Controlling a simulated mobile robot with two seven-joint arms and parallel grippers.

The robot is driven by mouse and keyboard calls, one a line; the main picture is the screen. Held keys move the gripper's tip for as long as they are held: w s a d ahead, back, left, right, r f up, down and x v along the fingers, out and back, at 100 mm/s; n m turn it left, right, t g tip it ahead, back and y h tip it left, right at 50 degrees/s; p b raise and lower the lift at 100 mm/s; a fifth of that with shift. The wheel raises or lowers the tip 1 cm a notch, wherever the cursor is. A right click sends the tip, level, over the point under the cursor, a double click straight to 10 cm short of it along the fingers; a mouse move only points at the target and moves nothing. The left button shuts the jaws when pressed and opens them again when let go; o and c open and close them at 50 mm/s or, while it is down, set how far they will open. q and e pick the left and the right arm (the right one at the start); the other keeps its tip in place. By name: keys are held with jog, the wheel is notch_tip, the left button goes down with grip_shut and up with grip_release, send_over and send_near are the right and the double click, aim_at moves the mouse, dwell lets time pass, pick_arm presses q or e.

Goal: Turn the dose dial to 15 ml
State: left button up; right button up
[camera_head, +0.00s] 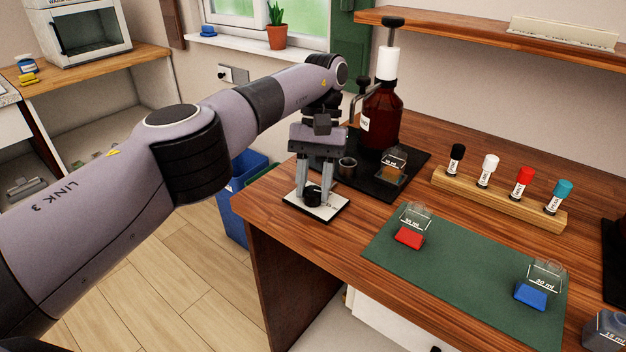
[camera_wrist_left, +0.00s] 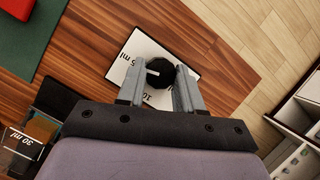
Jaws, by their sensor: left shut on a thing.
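The dose dial (camera_head: 312,196) is a small black knob on a white plate (camera_head: 330,211) at the near left corner of the wooden table. In the left wrist view the black knob (camera_wrist_left: 159,73) sits between the fingers, on the white plate (camera_wrist_left: 133,46) with partly covered "ml" markings. My left gripper (camera_head: 314,191) points down and is shut on the dial, one finger on each side. The fingers hide part of the plate, so I cannot read the setting. My right gripper is not in view.
A green mat (camera_head: 465,270) carries red and blue blocks with clear vessels. A wooden rack (camera_head: 498,200) holds several capped vials.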

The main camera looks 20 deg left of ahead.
pick_arm(q)
jog(key=shift+s+d+m+y, duration=0.1)
jog(key=shift+m+y, duration=0.5)
jog(key=shift+m, duration=1)
jog(key=shift+f, duration=0.1)
jog(key=o, duration=1)
jog(key=shift+o, duration=0.2)
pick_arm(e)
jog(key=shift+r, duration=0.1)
pick_arm(q)
jog(key=shift+r, duration=0.25)
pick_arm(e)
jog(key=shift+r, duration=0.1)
